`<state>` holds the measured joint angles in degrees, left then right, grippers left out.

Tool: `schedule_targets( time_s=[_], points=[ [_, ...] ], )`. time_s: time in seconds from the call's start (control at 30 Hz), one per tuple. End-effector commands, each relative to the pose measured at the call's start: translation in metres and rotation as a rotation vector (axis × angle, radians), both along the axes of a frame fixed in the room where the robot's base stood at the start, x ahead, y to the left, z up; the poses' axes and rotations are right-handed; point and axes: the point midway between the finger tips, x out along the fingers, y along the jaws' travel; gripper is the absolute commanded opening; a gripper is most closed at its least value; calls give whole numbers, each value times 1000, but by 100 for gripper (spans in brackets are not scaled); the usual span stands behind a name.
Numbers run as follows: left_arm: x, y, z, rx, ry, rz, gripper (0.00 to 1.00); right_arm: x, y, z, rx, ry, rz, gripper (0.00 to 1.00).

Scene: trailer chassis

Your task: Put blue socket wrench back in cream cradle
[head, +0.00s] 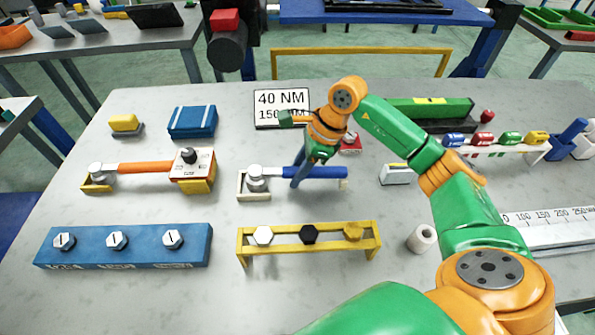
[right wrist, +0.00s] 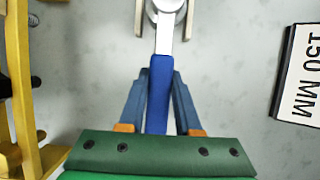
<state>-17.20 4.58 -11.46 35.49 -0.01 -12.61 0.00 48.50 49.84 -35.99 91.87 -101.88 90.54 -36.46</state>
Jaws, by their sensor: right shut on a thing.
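The blue socket wrench (head: 322,172) lies level, its silver head at the left and its blue handle pointing right. The cream cradle (head: 241,188) is under it: one bracket is around the head, and a small cream post stands at the handle's end. My right gripper (head: 298,183) reaches down from above and is shut on the blue handle near the head. In the right wrist view the handle (right wrist: 159,95) runs between both fingers, and the head lies between the cradle's cream sides (right wrist: 139,18). I cannot tell whether the wrench rests fully on the cradle. My left gripper is not in view.
An orange-handled wrench (head: 145,168) sits in a yellow cradle to the left. A blue bolt bar (head: 125,246) and a yellow bolt stand (head: 309,247) are in front. A 40 NM sign (head: 281,108) stands behind. A white roll (head: 421,239) is at the right.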

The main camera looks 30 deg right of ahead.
Motion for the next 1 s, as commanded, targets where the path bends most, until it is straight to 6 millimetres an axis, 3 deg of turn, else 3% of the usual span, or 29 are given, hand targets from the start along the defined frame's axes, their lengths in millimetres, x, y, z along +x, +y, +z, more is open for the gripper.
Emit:
schedule_targets(
  time_s=[0.47,0.5,0.6,0.63,0.87,0.97,1.0],
  points=[
    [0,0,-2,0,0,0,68,-1,-1,0,-1,-2,-1,0],
    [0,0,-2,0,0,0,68,-2,-1,0,-1,-2,-1,35],
    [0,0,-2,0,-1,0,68,-2,-1,0,-1,-2,-1,62],
    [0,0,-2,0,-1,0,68,-2,-1,0,0,-1,0,67],
    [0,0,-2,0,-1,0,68,-2,-2,0,-2,1,0,70],
    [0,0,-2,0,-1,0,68,-2,-1,0,-2,1,0,97],
    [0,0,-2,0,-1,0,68,-2,-2,0,-1,0,0,97]
  ],
)
